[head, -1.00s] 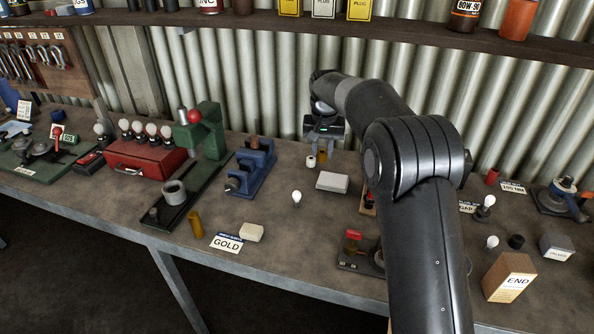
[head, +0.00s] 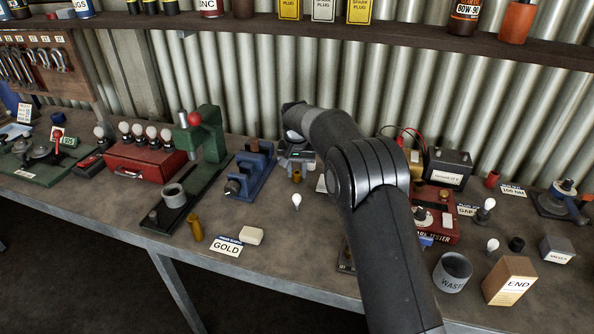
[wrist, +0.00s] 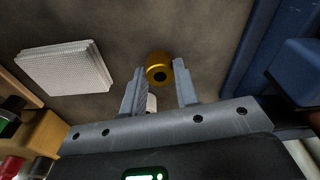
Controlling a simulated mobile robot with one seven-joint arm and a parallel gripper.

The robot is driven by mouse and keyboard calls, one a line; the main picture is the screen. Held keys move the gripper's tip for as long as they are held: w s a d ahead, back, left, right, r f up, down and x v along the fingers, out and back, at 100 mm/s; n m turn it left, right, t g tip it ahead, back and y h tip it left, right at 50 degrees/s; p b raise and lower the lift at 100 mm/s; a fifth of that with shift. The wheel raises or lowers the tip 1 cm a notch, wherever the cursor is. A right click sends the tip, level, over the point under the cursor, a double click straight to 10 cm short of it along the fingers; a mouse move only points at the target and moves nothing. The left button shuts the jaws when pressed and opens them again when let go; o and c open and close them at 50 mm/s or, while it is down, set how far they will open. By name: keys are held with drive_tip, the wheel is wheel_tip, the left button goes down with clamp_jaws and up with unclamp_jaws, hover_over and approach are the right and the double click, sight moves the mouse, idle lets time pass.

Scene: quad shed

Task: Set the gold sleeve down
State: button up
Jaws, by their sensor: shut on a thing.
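My gripper (wrist: 159,84) is shut on a gold sleeve (wrist: 158,68), which sits between the fingertips in the wrist view with its dark bore showing. Whether the sleeve touches the bench is unclear. Another gold sleeve (head: 195,228) stands at the front left beside the GOLD label (head: 226,247).
A pale block (head: 251,236) lies by the label. The green press (head: 208,140) stands left. Bench between vise and block is mostly clear.

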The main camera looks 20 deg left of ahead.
drive_tip(key=shift+f, duration=0.2)
drive_tip(key=o, duration=1)
drive_tip(key=r, duration=0.4)
drive_tip(key=s+r, duration=0.1)
drive_tip(key=r, duration=0.7)
drive_tip(key=shift+s+d+r, duration=0.15)
drive_tip(key=shift+s, duration=0.05)
drive_tip(key=shift+d+r, duration=0.1)
